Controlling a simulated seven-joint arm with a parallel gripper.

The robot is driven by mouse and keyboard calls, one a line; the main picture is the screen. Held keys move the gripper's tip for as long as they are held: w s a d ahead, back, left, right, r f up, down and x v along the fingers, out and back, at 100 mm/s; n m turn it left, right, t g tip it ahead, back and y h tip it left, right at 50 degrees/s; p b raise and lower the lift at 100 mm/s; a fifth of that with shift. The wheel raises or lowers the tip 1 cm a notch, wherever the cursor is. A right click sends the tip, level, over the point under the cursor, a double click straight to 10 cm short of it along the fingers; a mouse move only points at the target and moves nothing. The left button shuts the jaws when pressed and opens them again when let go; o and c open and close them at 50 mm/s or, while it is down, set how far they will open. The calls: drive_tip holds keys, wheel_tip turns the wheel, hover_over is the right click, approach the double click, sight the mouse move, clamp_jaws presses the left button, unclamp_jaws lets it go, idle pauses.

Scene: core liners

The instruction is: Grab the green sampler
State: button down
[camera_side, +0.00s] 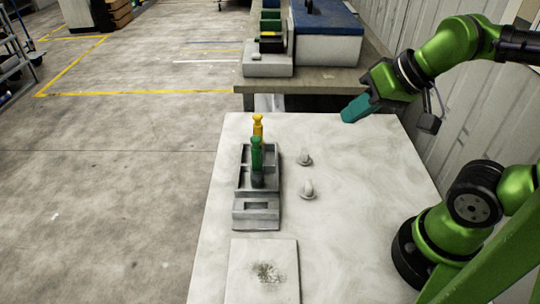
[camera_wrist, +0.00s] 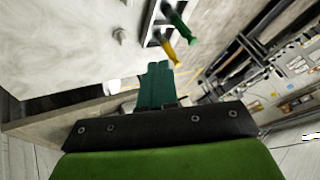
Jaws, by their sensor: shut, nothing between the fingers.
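The green sampler (camera_side: 257,153) stands upright in a grey rack (camera_side: 243,180) on the pale table in the side view. A yellow sampler (camera_side: 258,125) stands just behind it in the same rack. In the wrist view the green sampler (camera_wrist: 182,28) and the yellow sampler (camera_wrist: 168,46) show near the top, beside the rack's edge. My gripper (camera_side: 347,116) has teal fingers, is shut and empty, and hangs over the table's back right, well to the right of both samplers. Its fingers also show in the wrist view (camera_wrist: 156,68). The samplers' lower ends are hidden in the rack.
Two small grey knobs (camera_side: 306,158) (camera_side: 308,188) stand on the table right of the rack. A pale square slab (camera_side: 240,270) with a dark speckled patch lies in front. Behind, a bench holds a blue-lidded box (camera_side: 326,48) and a grey tray (camera_side: 268,68).

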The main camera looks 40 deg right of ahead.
idle(0.4)
drive_tip(key=c, duration=0.8)
unclamp_jaws()
drive_tip(key=n+g, duration=0.3)
drive_tip(key=n, duration=0.5)
approach(257, 138)
drive_tip(key=x, duration=1.2)
drive_tip(key=shift+f, duration=0.2)
